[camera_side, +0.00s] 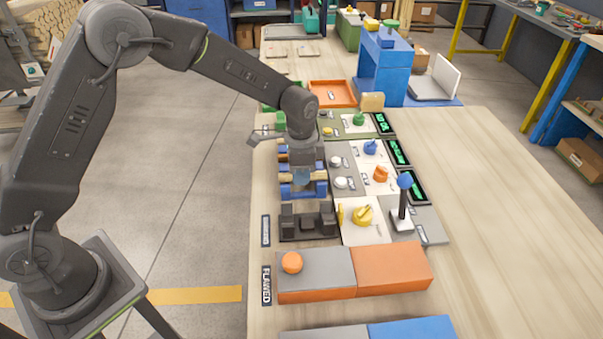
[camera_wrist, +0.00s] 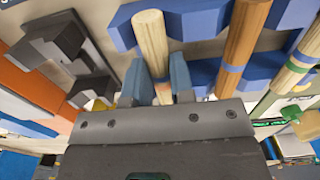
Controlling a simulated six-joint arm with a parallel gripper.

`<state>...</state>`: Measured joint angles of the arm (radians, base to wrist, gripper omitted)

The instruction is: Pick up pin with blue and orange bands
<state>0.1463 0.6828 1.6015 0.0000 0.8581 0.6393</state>
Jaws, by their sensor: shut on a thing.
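A pale wooden pin (camera_wrist: 152,40) lies in a blue notched rack (camera_wrist: 196,22) in the wrist view. An orange band shows on it near my fingers; I cannot make out a blue band. My gripper (camera_wrist: 161,84) is shut on this pin, one blue-grey finger on each side. In the side view my gripper (camera_side: 302,182) points down over the rack (camera_side: 318,190) and hides most of the pin. A darker brown pin (camera_wrist: 240,38) with a blue band lies beside it, apart from my fingers. A third, pale banded pin (camera_wrist: 297,62) lies at the right.
A dark grey fixture (camera_side: 307,222) stands just in front of the rack. A panel with coloured knobs (camera_side: 362,214) and a blue-topped lever (camera_side: 404,195) stands to its right. A grey-and-orange box (camera_side: 392,268) lies nearer. The table's right side is clear.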

